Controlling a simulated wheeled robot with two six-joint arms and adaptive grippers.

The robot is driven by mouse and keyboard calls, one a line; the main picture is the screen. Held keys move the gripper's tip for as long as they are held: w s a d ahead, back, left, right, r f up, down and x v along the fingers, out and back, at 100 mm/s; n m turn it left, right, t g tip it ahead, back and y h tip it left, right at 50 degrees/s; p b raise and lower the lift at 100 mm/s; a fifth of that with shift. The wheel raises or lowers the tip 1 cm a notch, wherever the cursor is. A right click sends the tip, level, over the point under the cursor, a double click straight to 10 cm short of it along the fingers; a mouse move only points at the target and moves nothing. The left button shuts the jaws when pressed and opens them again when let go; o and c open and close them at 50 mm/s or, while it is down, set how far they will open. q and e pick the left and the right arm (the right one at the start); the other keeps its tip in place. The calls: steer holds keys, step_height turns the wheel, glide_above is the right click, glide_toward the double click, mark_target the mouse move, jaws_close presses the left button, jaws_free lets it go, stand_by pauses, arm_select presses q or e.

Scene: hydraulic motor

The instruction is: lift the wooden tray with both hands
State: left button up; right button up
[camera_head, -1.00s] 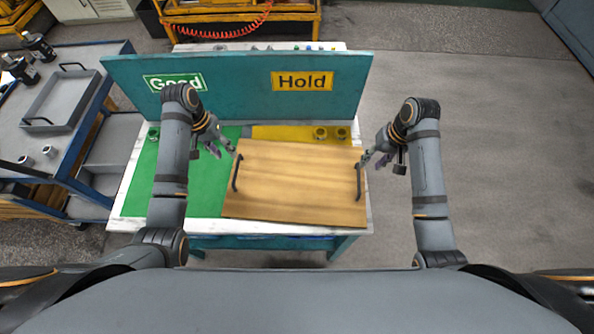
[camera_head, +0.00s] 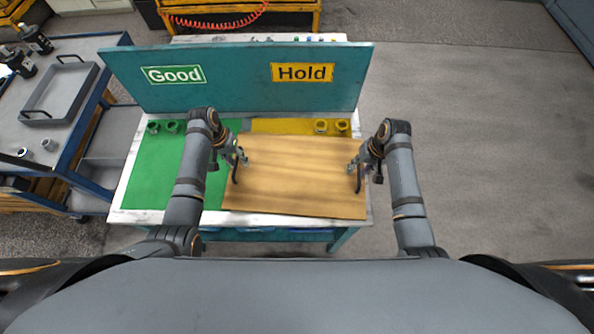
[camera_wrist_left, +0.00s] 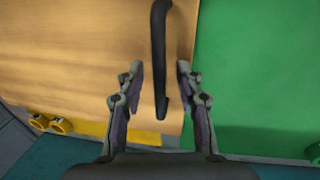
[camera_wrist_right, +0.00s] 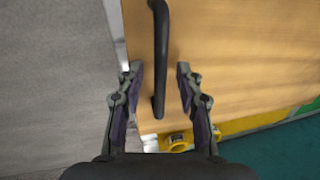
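The wooden tray (camera_head: 292,180) lies flat on the workbench, with a dark handle near its left edge and another near its right edge. My left gripper (camera_head: 238,160) is at the far end of the left handle. In the left wrist view the left handle (camera_wrist_left: 159,50) runs between the open fingers (camera_wrist_left: 160,85), apart from both. My right gripper (camera_head: 358,165) is at the far end of the right handle. In the right wrist view the right handle (camera_wrist_right: 160,50) lies between the open fingers (camera_wrist_right: 160,85), with space on either side.
A teal back panel (camera_head: 230,95) with "Good" and "Hold" signs stands behind the tray. Green (camera_head: 150,185) and yellow (camera_head: 285,126) areas cover the bench, with green rings (camera_head: 172,127) and yellow rings (camera_head: 321,126) near the panel. A blue cart (camera_head: 85,150) with a grey tray stands left.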

arm_select(q)
steer(key=shift+s, duration=0.1)
steer(key=shift+c, duration=0.3)
arm_select(e)
steer(key=shift+s, duration=0.1)
steer(key=shift+c, duration=0.2)
arm_select(q)
jaws_close()
arm_select(e)
jaws_close()
arm_select(q)
steer(key=shift+r, duration=0.1)
arm_select(e)
steer(key=shift+r, duration=0.1)
